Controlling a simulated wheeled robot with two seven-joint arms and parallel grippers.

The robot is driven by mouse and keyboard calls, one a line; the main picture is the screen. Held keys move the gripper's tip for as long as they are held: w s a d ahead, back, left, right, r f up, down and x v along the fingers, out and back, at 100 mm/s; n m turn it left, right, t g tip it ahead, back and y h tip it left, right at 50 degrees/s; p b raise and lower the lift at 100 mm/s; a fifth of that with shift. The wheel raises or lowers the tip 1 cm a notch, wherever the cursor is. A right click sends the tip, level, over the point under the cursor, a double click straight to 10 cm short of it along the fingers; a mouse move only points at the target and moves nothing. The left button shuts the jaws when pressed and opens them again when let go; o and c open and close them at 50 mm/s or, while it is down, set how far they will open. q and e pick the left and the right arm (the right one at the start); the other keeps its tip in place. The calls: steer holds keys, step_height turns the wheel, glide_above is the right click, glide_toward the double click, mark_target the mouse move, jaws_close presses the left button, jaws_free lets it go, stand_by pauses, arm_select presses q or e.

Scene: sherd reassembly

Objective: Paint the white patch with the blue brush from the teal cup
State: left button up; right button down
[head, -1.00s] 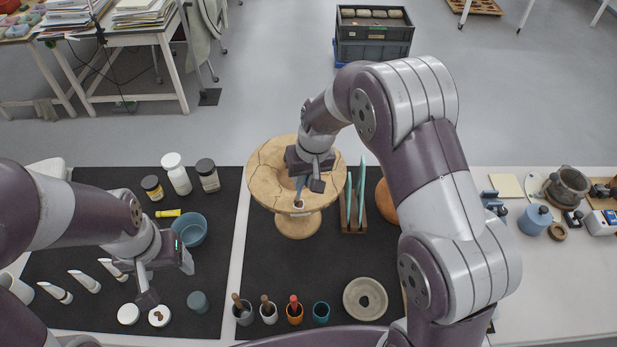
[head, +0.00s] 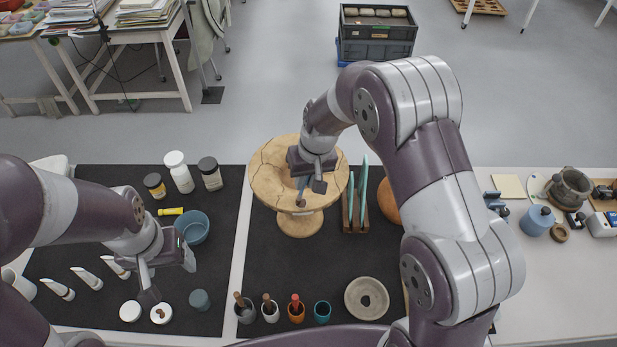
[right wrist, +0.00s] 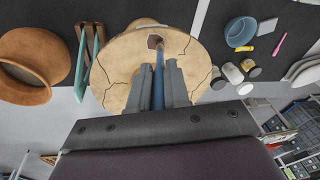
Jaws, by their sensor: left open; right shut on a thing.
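My right gripper (head: 308,183) is shut on the blue brush (right wrist: 158,88) over the front of a cracked tan pedestal dish (head: 272,196). In the right wrist view the brush runs out between the fingers (right wrist: 157,70), its tip at or very near a small patch (right wrist: 153,41) on the dish. The patch now looks dark brown, not white; it also shows in the head view (head: 300,203). Whether the tip touches cannot be told. The teal cup (head: 322,311) stands at the front of the mat and no brush shows in it. My left gripper (head: 169,276) is open and empty over the left mat.
Cups with brown- and red-handled tools (head: 296,312) stand left of the teal cup. A wooden rack with teal plates (head: 354,215) stands close right of the dish. A blue bowl (head: 193,227) and jars (head: 179,172) are on the left.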

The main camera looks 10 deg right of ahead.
steer(key=shift+s+a, duration=0.1)
steer(key=shift+s, duration=0.1)
steer(key=shift+d, duration=1.05)
step_height(320, 180, up, 6)
steer(key=p, duration=0.4)
stand_by(0.3)
